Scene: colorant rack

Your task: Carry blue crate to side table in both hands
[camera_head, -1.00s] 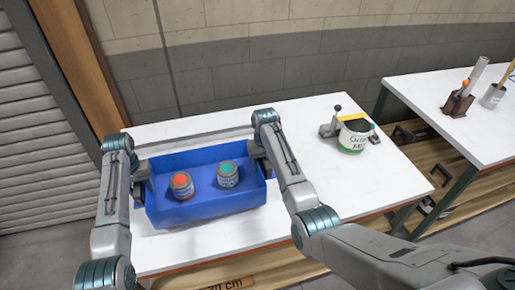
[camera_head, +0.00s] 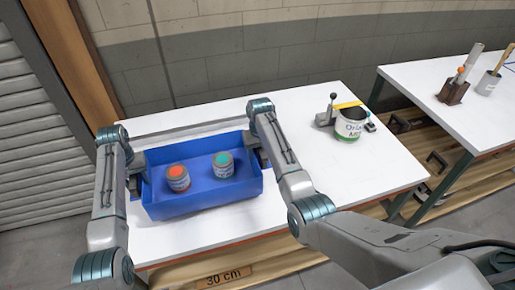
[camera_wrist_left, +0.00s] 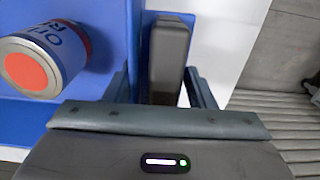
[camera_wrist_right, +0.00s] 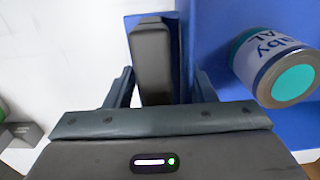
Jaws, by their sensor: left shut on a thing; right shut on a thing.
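The blue crate (camera_head: 205,203) is over the near left part of the white table, between my two arms. It holds a can with a red-orange top (camera_head: 178,178) and a can with a teal top (camera_head: 223,165), both upright. My left gripper (camera_wrist_left: 165,85) is shut on the crate's left side at a dark handle. My right gripper (camera_wrist_right: 155,85) is shut on the dark handle at its right side. The fingertips are partly hidden behind the handles in the wrist views. I cannot tell whether the crate's base touches the table.
The white table (camera_head: 330,180) has free room right of the crate. Across a gap is a second white table (camera_head: 425,87) with a brown holder (camera_head: 453,92) and a grey cup (camera_head: 487,83).

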